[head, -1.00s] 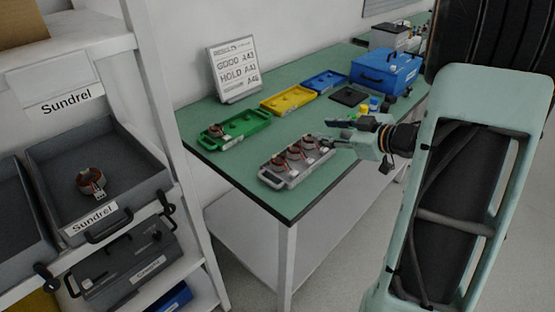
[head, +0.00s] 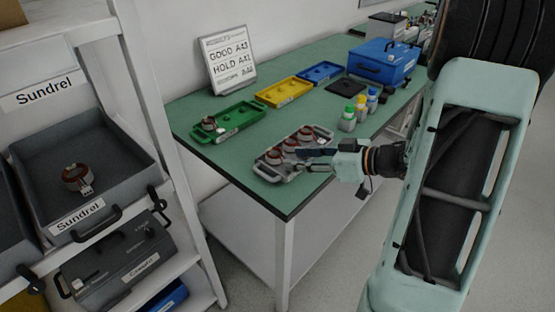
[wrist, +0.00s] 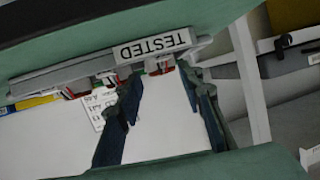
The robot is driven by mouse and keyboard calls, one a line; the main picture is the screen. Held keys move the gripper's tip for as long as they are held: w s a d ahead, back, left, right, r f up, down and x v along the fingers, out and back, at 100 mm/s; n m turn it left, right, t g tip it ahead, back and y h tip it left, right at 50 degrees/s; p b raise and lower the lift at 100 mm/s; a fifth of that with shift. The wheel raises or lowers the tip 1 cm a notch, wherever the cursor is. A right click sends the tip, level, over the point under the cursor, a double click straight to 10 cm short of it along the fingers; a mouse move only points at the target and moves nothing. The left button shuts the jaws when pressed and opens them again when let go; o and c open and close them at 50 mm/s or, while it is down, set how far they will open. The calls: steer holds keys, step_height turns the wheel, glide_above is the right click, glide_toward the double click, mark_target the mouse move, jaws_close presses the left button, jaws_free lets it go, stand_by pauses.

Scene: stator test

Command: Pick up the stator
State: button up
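Several red-brown stators are in view. A grey tray (head: 266,172) on the green table holds three in a row: a near-left stator (head: 273,157), a middle stator (head: 287,145) and a far stator (head: 305,134). My gripper (head: 303,155) is at the tray's right side, its fingers partly covering the row. In the wrist view my gripper (wrist: 160,85) is open with its two dark blue fingers apart and nothing clearly between them. The tray's TESTED label (wrist: 155,46) and a stator (wrist: 160,69) show just beyond the fingertips. Contact cannot be told.
A green tray (head: 234,125) holds one stator (head: 208,124). A grey Sundrel bin (head: 120,160) on the left shelf holds another stator (head: 77,178). Yellow (head: 284,92) and blue trays (head: 321,73), small bottles (head: 348,118), a blue case (head: 382,62) and a sign (head: 228,60) stand on the table.

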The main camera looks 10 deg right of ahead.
mark_target(280, 160)
steer(key=b+x, duration=0.1)
steer(key=x, duration=0.3)
steer(key=shift+w+f, duration=0.15)
jaws_close()
